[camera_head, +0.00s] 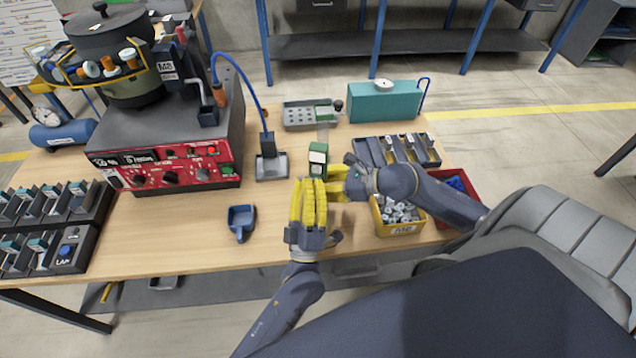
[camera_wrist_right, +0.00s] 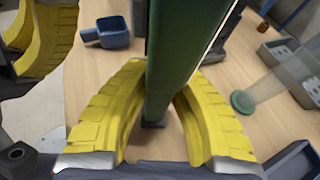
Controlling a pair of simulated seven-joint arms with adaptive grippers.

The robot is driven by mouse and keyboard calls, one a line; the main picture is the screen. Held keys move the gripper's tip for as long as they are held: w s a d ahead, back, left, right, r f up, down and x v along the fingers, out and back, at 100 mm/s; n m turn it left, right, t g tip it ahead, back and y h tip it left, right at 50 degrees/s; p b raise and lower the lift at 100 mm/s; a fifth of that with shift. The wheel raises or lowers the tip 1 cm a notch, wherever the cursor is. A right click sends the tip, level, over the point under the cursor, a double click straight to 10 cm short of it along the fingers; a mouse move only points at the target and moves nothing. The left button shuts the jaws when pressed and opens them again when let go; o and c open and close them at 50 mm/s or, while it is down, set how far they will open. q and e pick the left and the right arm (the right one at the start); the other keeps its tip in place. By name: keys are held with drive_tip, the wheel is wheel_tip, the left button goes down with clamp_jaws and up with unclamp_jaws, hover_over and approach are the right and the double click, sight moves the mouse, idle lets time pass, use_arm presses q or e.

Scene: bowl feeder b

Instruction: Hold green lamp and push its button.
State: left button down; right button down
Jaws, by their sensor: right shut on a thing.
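The green lamp (camera_head: 318,160), with a pale face, stands out above the yellow fingers near the middle of the table. My right gripper (camera_head: 334,184) comes in from the right and is shut on it. In the right wrist view the lamp's long green body (camera_wrist_right: 178,50) passes between the two curved yellow fingers of my right gripper (camera_wrist_right: 165,78). My left gripper (camera_head: 310,188) is close in front of the lamp, its yellow fingers side by side. Its finger gap is unclear. Part of it shows at the upper left of the wrist view. I cannot make out the lamp's button.
A blue scoop (camera_head: 241,221) lies left of my left gripper. A yellow bin (camera_head: 402,229) of metal parts and a red bin (camera_head: 452,176) stand right. A grey rack (camera_head: 396,150) and teal box (camera_head: 383,101) are behind. A red-fronted feeder machine (camera_head: 170,165) fills the left.

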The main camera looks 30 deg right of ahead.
use_arm(q)
drive_tip(key=shift+s+a, duration=1.55)
use_arm(e)
drive_tip(key=c, duration=1.2)
unclamp_jaws()
drive_tip(key=shift+o, duration=0.2)
drive_tip(key=shift+s+d, duration=0.1)
drive_tip(key=shift+s, duration=0.05)
drive_tip(key=d+f+v, duration=0.1)
drive_tip(key=f+v, duration=0.1)
drive_tip(key=v, duration=1.7)
drive_tip(key=shift+s+f, duration=0.35)
drive_tip(key=shift+s, duration=0.05)
